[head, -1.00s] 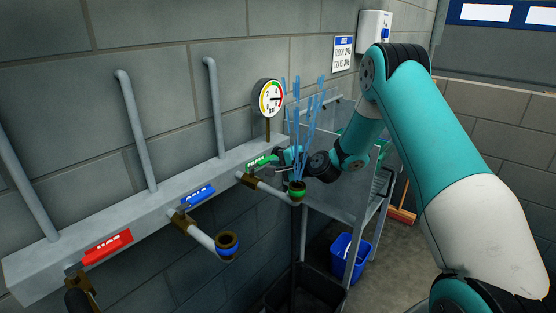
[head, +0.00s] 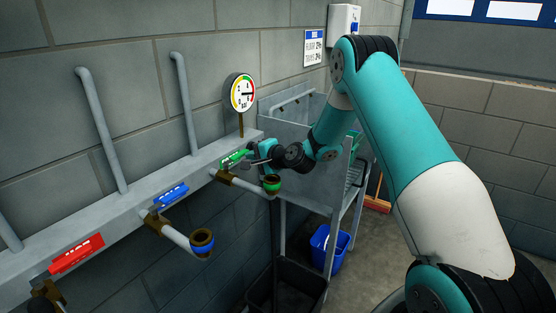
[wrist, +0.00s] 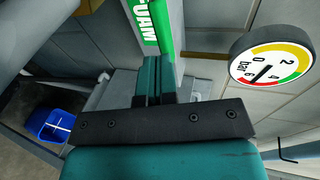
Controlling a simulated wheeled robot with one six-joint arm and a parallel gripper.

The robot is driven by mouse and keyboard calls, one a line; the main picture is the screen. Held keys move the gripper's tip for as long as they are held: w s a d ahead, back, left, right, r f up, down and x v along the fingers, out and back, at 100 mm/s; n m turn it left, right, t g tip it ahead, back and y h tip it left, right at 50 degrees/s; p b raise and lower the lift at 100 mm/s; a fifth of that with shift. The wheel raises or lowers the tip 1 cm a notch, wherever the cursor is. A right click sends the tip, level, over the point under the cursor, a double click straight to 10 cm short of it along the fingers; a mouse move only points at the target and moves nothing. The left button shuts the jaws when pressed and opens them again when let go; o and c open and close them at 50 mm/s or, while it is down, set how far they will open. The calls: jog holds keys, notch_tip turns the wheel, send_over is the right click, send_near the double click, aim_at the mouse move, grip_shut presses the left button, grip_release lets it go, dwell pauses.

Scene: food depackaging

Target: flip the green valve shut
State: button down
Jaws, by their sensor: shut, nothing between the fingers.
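The green valve handle (head: 235,158) is on the wall rail in the head view, above the pipe that ends in the green-ringed outlet (head: 271,184). It lies along the rail, crosswise to that pipe, much like the red and blue handles. My gripper (head: 256,152) is at the handle's right end. In the wrist view, my gripper (wrist: 155,70) is shut with nothing between its fingers. No water shows at the green outlet.
The blue valve handle (head: 171,195) and red valve handle (head: 76,254) are further left on the rail. A pressure gauge (head: 242,93) stands above the rail. A metal sink (head: 305,178) is behind my gripper, with a blue bucket (head: 329,247) and black bin (head: 285,291) below.

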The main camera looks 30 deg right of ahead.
jog(key=d+b+v, duration=0.1)
jog(key=b+v, duration=0.2)
jog(key=v, duration=1)
jog(key=shift+w+f, duration=0.15)
jog(key=shift+f, duration=0.2)
